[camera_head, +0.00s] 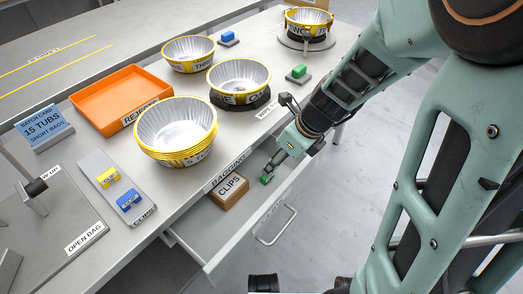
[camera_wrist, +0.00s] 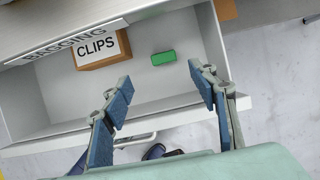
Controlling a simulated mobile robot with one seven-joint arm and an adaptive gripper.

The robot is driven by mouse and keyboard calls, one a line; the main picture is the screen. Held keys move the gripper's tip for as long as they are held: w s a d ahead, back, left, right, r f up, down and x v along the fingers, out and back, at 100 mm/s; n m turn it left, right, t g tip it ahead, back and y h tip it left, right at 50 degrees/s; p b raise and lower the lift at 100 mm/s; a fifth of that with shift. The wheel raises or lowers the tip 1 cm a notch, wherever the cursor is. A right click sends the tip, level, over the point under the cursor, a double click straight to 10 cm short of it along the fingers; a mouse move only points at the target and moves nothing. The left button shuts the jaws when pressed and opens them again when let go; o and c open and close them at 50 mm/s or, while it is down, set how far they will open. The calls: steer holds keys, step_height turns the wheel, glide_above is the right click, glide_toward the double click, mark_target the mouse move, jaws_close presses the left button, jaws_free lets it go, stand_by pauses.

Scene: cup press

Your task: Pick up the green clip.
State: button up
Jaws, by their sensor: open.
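The green clip (camera_wrist: 163,58) lies loose on the floor of the open drawer (camera_wrist: 40,100), to the right of a box labelled CLIPS (camera_wrist: 100,52). My gripper (camera_wrist: 160,76) is open, with its two blue-padded fingers spread wide. In the wrist view the clip appears just beyond the fingertips, between their lines, and nothing is held. In the head view my gripper (camera_head: 272,171) is over the right part of the drawer, and the small green clip (camera_head: 265,180) shows at its tips. The exact height gap cannot be told.
The worktop edge labelled BAGGING (camera_head: 228,172) overhangs the drawer's back. A stack of foil tubs (camera_head: 176,130), an orange tray (camera_head: 122,98) and a plate with yellow and blue clips (camera_head: 118,186) stand on the worktop. Another green block (camera_head: 298,71) sits farther back. The drawer front has a handle (camera_head: 275,226).

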steer(key=b+x, duration=0.3)
steer(key=x, duration=0.3)
steer(key=shift+d, duration=0.15)
steer(key=b+x, duration=0.2)
steer(key=x, duration=0.1)
steer(key=b+x, duration=0.1)
steer(key=x, duration=0.1)
steer(key=shift+d+f+b, duration=0.1)
steer(key=shift+d+b, duration=0.2)
steer(key=shift+d, duration=0.1)
steer(key=shift+c, duration=0.6)
steer(key=c, duration=0.8)
